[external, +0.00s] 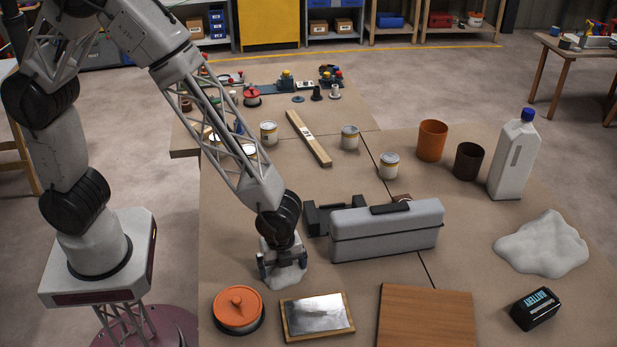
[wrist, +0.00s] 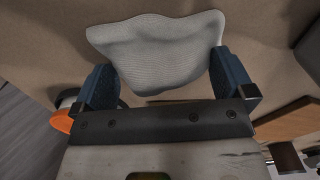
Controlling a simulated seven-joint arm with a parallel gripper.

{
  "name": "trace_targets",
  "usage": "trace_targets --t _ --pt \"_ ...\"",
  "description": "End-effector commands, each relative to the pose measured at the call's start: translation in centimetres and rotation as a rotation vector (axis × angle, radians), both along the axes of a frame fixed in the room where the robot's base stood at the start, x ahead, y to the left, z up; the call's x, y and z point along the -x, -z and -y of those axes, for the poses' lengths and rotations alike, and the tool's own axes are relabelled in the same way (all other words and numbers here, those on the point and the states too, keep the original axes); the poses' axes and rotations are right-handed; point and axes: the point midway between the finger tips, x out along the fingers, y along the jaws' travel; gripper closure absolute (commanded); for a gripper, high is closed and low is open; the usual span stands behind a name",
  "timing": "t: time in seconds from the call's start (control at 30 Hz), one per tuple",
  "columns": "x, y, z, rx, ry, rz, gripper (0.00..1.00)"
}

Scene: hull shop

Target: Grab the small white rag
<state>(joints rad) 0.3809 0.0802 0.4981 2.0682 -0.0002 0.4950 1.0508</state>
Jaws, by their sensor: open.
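The small white rag (external: 287,279) lies crumpled on the brown table at the front left, partly hidden under my gripper (external: 282,268). My gripper points down over it with its fingers apart. In the wrist view the rag (wrist: 155,38) is a pale woven cloth lying between and beyond the two blue fingers of my gripper (wrist: 160,65). A larger white cloth (external: 543,247) lies spread at the table's right.
An orange-lidded pot (external: 238,307) and a framed metal plate (external: 317,315) stand in front of my gripper. A grey toolbox (external: 387,232) is close on the right. A wooden board (external: 426,318) and a battery (external: 535,309) lie at the front. Several tins stand behind.

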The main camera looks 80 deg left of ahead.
Motion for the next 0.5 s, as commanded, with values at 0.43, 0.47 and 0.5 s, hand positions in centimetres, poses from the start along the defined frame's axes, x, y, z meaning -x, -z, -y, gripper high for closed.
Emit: trace_targets --t 0.43,0.47,0.5 --pt "0.02 0.02 -0.01 0.000 0.000 -0.001 0.34" --pt "0.03 0.03 -0.01 0.000 0.000 -0.001 0.34" --pt "0.03 0.03 -0.01 0.000 0.000 -0.001 0.34"
